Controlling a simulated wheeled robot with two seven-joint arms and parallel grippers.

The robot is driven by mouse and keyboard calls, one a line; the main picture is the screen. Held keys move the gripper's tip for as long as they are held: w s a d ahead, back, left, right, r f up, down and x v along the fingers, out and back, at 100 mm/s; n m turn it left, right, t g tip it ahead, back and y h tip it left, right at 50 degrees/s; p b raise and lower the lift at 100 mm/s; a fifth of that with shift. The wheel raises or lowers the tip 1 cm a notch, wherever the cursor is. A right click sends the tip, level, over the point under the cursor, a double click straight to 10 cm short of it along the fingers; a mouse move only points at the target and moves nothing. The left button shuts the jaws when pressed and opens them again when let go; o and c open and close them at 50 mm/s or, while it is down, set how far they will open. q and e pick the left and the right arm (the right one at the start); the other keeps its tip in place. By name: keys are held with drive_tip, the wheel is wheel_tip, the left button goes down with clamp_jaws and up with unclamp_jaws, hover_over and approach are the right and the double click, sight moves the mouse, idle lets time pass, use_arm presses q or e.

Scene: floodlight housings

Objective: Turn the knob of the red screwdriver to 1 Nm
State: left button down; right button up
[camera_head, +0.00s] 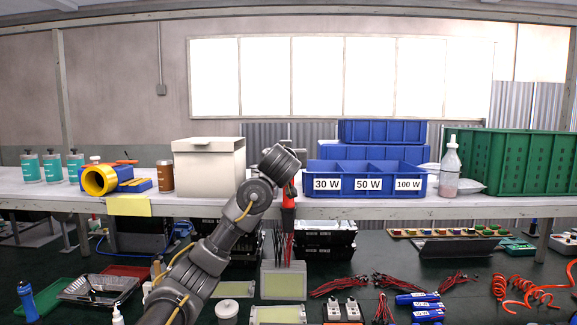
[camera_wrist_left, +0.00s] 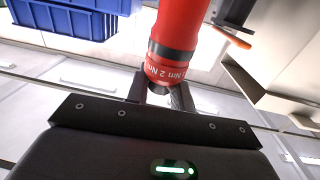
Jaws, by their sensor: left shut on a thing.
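The red screwdriver (camera_head: 289,198) hangs upright near the front edge of the shelf in the head view, partly hidden by my left arm. In the left wrist view the screwdriver (camera_wrist_left: 184,24) shows a red body, a dark band and a red knob (camera_wrist_left: 166,70). The knob has white lettering: "2 Nm" reads near the middle and another "Nm" to its right, its number unclear. My left gripper (camera_wrist_left: 160,93) is shut on the knob, its dark fingers at either side. Its fingers are hidden behind my wrist in the head view. The right gripper is not in view.
A beige box (camera_head: 208,168) stands left of the screwdriver, close to my wrist. A blue bin (camera_head: 365,192) labelled 30 W, 50 W and 100 W stands to the right. Below, a dark green bench holds housings, red cables and connectors (camera_head: 343,310).

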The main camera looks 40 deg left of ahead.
use_arm(q)
drive_tip(key=shift+r, duration=0.1)
idle(0.4)
drive_tip(key=c, duration=1.2)
unclamp_jaws()
drive_tip(key=shift+c, duration=0.2)
drive_tip(key=shift+s+d, duration=0.1)
drive_tip(key=shift+s+d+b, duration=0.2)
drive_tip(key=shift+s+b, duration=0.1)
drive_tip(key=shift+b, duration=0.15)
drive_tip(key=b+v, duration=0.4)
drive_tip(key=v, duration=0.6)
